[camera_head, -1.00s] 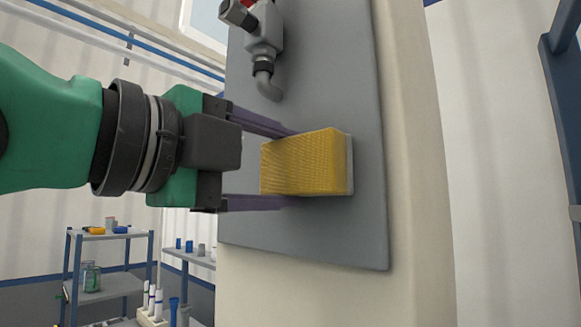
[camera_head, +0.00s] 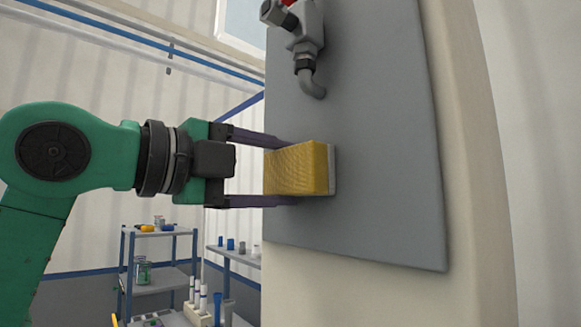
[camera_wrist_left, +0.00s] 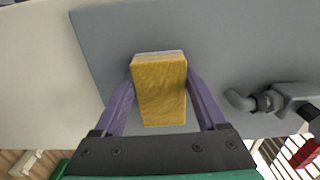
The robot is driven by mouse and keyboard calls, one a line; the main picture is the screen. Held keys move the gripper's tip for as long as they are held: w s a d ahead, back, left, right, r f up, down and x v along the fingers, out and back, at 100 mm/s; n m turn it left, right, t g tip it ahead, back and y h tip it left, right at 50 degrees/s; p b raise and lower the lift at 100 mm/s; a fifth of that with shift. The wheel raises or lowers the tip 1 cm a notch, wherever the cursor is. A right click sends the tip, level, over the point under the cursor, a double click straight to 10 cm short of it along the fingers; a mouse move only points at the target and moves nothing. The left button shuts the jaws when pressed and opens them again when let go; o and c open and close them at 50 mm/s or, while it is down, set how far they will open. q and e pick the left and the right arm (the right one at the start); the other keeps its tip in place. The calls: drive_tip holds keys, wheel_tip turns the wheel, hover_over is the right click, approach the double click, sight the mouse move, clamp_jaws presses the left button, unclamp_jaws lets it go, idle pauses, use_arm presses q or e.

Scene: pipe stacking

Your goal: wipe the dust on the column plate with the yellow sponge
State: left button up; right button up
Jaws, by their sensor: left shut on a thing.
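The yellow sponge (camera_head: 297,170) has a pale layer on its far side, against or very close to the column plate. The grey column plate (camera_head: 385,150) is fixed on a beige column; the sponge is at its left edge, below the pipe fitting. My left gripper (camera_head: 278,169) is shut on the sponge, one finger above and one below in the head view. In the left wrist view the sponge (camera_wrist_left: 160,92) sits between both fingers (camera_wrist_left: 160,85) in front of the plate (camera_wrist_left: 215,50). I cannot make out dust on the plate. My right gripper is not in view.
A grey tap-like pipe fitting (camera_head: 308,62) sticks out from the plate above the sponge. It also shows right of the gripper in the wrist view (camera_wrist_left: 265,101). A shelf cart (camera_head: 160,277) with small items stands at the lower left. The plate right of the sponge is clear.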

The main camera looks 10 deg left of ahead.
use_arm(q)
drive_tip(key=shift+w+a, duration=0.45)
drive_tip(key=shift+a, duration=0.05)
drive_tip(key=w+a, duration=0.2)
drive_tip(key=shift+w+a+p, duration=0.1)
drive_tip(key=shift+a+p, duration=0.25)
drive_tip(key=shift+p, duration=0.05)
drive_tip(key=b+v, duration=0.1)
drive_tip(key=v, duration=0.4)
drive_tip(key=shift+s+a, duration=0.2)
drive_tip(key=shift+s, duration=0.15)
